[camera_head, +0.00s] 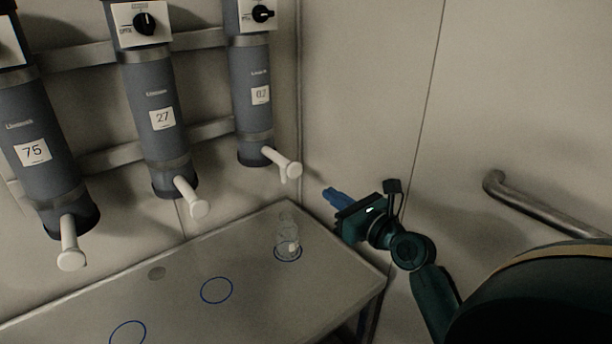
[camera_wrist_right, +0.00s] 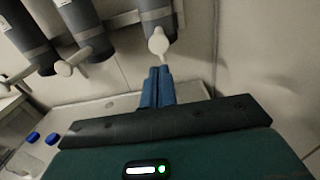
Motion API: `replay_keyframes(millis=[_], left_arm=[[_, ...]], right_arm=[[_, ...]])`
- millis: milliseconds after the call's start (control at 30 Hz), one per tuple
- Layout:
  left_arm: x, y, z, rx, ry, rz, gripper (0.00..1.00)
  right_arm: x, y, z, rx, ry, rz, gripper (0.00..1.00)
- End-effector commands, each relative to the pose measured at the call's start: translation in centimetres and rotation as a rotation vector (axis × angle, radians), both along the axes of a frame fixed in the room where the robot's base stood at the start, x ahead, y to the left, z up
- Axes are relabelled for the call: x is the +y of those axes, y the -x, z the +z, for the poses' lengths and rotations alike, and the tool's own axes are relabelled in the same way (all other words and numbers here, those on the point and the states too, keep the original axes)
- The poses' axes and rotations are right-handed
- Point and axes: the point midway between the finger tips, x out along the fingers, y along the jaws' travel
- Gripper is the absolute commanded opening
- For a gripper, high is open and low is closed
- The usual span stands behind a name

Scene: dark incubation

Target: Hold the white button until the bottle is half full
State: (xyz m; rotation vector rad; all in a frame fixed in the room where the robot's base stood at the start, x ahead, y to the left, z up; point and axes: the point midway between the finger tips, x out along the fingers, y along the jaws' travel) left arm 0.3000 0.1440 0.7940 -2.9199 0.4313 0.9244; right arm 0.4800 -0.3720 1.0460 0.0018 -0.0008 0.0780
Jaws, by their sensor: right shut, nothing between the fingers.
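A clear bottle (camera_head: 287,238) stands upright in a blue ring at the bench's back right corner. Its fill level is hard to make out. Above it, the rightmost dispenser tube (camera_head: 252,95) carries a white spout with a round white button (camera_head: 294,169). The button also shows in the right wrist view (camera_wrist_right: 158,43), just beyond the fingertips. My right gripper (camera_head: 328,193) is shut and empty, right of the button and slightly lower, with a visible gap. Its blue fingers show together in the right wrist view (camera_wrist_right: 157,72). My left gripper is out of view.
Two more grey tubes, labelled 27 (camera_head: 158,125) and 75 (camera_head: 38,155), hang to the left with similar white knobs. The bench (camera_head: 235,250) has empty blue rings. A door handle (camera_head: 540,208) sticks out at right.

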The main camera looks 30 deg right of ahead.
Motion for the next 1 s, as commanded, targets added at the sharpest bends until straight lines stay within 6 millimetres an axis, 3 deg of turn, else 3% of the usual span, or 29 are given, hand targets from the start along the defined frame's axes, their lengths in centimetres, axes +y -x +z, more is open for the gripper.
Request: replay_keyframes(millis=[200, 400, 600, 1000], left_arm=[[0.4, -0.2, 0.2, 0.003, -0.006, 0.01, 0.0], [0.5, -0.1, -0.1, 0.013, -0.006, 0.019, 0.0], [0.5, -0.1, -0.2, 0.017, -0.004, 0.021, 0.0], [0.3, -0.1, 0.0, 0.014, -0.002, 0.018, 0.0]], right_arm=[[0.4, -4.9, 0.2, -0.002, 0.001, 0.001, 0.0], [0.6, -8.1, 0.1, 0.001, 0.003, 0.0, 0.0], [0.7, -9.5, 0.0, 0.0, 0.002, -0.001, 0.0], [0.7, -9.6, 0.0, 0.001, 0.002, 0.0, 0.0]])
